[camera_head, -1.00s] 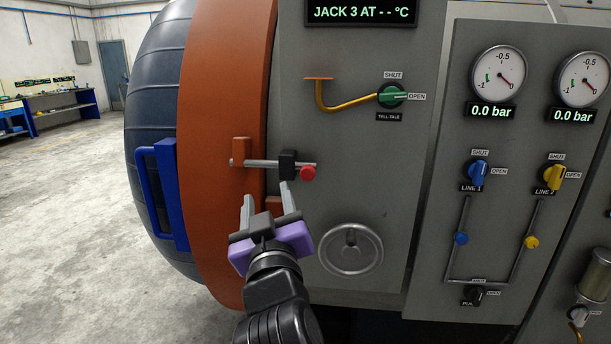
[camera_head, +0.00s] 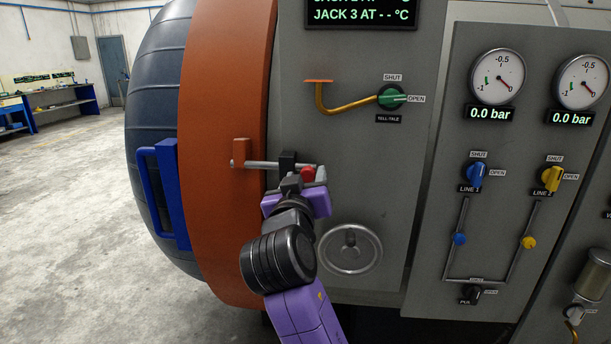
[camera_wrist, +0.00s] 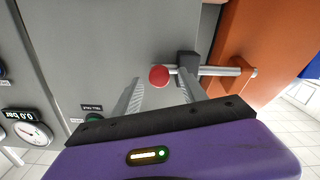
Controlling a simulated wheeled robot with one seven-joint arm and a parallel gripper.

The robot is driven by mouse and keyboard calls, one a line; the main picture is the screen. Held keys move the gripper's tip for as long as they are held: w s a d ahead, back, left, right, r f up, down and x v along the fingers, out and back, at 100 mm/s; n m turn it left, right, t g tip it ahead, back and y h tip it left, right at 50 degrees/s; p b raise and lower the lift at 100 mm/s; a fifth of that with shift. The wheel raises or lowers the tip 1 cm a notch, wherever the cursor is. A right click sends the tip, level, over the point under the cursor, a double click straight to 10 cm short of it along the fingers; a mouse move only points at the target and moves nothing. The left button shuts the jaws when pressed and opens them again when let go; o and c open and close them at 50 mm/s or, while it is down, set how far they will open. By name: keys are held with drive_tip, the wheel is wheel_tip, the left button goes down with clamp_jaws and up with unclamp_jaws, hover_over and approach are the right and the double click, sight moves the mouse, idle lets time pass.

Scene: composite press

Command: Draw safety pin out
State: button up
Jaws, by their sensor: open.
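The safety pin is a grey rod (camera_head: 262,165) with a red knob (camera_head: 307,173) at its right end. It runs through a black block (camera_head: 287,160) on the grey panel and an orange lug (camera_head: 240,152) on the orange rim. My gripper (camera_head: 305,175) is at the knob and hides part of the block. The rod (camera_wrist: 220,71) and black block (camera_wrist: 188,66) are beyond the right finger. I cannot tell whether a finger touches the knob.
A handwheel (camera_head: 350,248) is on the panel just below my gripper. A green telltale valve (camera_head: 392,97) with a brass pipe (camera_head: 345,105) is above. A blue door handle (camera_head: 165,195) stands out at left. Gauges and valves (camera_head: 474,175) fill the right panel.

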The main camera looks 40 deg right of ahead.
drive_tip(key=shift+w+d, duration=0.1)
clamp_jaws()
idle(1.4)
